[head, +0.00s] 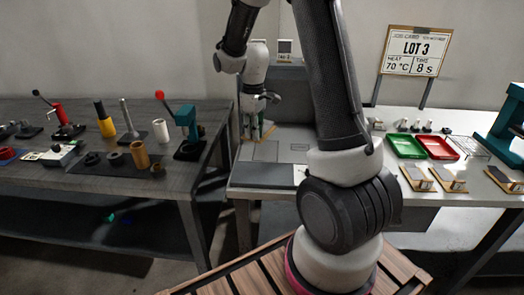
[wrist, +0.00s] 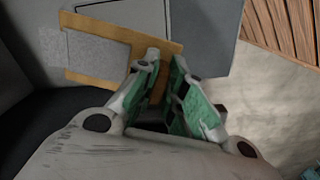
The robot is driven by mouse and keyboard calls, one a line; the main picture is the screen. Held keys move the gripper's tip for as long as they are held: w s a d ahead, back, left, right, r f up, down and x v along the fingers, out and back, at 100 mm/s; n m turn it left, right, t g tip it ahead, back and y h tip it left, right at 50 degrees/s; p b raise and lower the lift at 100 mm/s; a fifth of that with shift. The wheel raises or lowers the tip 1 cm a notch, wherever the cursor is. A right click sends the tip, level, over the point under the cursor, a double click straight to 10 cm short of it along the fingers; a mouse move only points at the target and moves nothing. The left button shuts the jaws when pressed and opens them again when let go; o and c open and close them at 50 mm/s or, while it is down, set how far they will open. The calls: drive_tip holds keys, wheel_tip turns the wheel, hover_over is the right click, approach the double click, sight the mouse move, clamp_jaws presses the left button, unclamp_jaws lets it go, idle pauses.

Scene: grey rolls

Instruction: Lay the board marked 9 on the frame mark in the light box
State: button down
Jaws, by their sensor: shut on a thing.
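My gripper (head: 256,130) is at the back of the right bench, fingers pointing down. In the wrist view its green-padded fingers (wrist: 164,70) are shut on one end of a tan board (wrist: 120,75). A grey patch (wrist: 97,52) lies across much of the board; no number is readable. The board is hard to make out in the head view. I take the pale-floored grey box (head: 290,135) behind my arm to be the light box; my arm hides part of it. A flat grey panel (wrist: 190,30) lies beyond the fingers. I cannot tell which outline is the frame mark.
The left bench (head: 110,185) holds presses and cylinders. A gap separates the benches.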

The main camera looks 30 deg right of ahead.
sight(267, 158)
drive_tip(key=d+n, duration=0.1)
drive_tip(key=s+d+r+n, duration=0.1)
drive_tip(key=d+r+n, duration=0.1)
drive_tip(key=shift+s+d+n, duration=0.2)
drive_tip(key=shift+s+n, duration=0.15)
drive_tip(key=shift+n, duration=0.35)
drive_tip(key=f, duration=0.9)
drive_tip(key=shift+s+d+f, duration=0.15)
drive_tip(key=shift+d+f, duration=0.1)
drive_tip(key=shift+f, duration=0.15)
drive_tip(key=c, duration=1.5)
unclamp_jaws()
drive_tip(key=shift+f, duration=0.1)
